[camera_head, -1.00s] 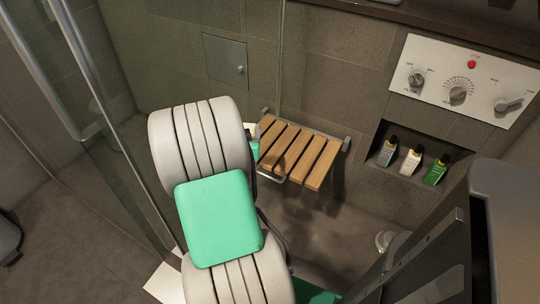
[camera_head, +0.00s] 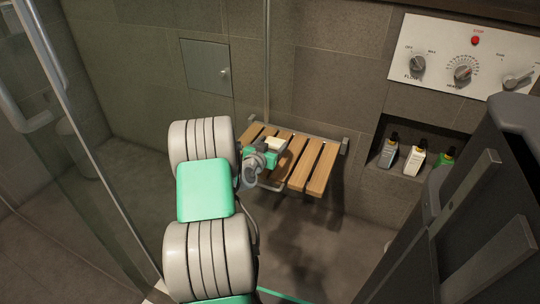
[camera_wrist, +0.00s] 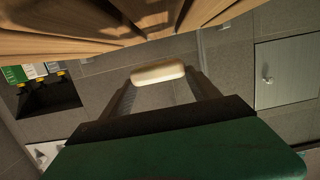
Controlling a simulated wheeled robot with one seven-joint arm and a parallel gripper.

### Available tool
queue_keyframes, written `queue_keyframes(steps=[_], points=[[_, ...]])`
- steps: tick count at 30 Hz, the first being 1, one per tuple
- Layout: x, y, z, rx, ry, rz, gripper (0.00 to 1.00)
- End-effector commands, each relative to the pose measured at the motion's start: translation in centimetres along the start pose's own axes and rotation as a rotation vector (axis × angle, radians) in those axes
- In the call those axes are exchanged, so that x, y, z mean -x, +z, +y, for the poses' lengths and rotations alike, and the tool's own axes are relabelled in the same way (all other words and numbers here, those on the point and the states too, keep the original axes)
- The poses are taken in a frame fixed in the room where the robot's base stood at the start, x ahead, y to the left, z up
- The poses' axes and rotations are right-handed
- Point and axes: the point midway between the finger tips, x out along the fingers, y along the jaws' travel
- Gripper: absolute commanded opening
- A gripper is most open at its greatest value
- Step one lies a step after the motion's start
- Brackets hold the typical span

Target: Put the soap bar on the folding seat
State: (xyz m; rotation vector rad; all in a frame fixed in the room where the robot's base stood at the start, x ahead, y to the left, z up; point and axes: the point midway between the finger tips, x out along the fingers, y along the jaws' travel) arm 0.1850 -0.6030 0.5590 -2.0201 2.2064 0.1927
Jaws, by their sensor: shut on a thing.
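The cream soap bar (camera_head: 276,144) is held at the end of my gripper (camera_head: 268,150), and it also shows in the wrist view (camera_wrist: 158,72) between the two fingers. My gripper is shut on it. The folding seat (camera_head: 316,168) is a wooden slatted seat mounted on the wall. In the head view the soap overlaps the seat's left slats; the exact gap between them cannot be told. In the wrist view the seat's slats (camera_wrist: 60,42) fill the top, apart from the soap in the picture.
A glass shower panel and metal frame (camera_head: 90,150) stand at the left. A wall niche (camera_head: 405,165) with several bottles is to the right of the seat, below a white control panel (camera_head: 460,60). The seat's right slats are bare.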

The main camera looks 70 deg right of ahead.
Motion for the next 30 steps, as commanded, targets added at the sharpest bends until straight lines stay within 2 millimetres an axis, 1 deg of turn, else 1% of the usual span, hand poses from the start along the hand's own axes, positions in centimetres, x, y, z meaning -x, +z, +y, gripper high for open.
queue_keyframes(steps=[1,5,9,10,17,23,24,30], points=[[-0.5,0.8,-0.4,0.000,0.000,0.001,0.06],[-1.2,1.7,-1.0,-0.001,0.002,0.000,0.06],[-1.8,4.3,-1.0,0.000,0.003,-0.001,0.06],[-1.9,4.6,-1.0,0.000,0.003,0.000,0.06],[-1.8,4.3,-1.0,-0.001,0.003,0.001,0.06],[-2.0,5.0,-0.9,-0.001,0.003,0.001,0.06],[-1.9,4.9,-0.9,-0.001,0.003,0.000,0.72],[-1.9,4.8,-0.9,-0.001,0.003,0.000,0.88]])
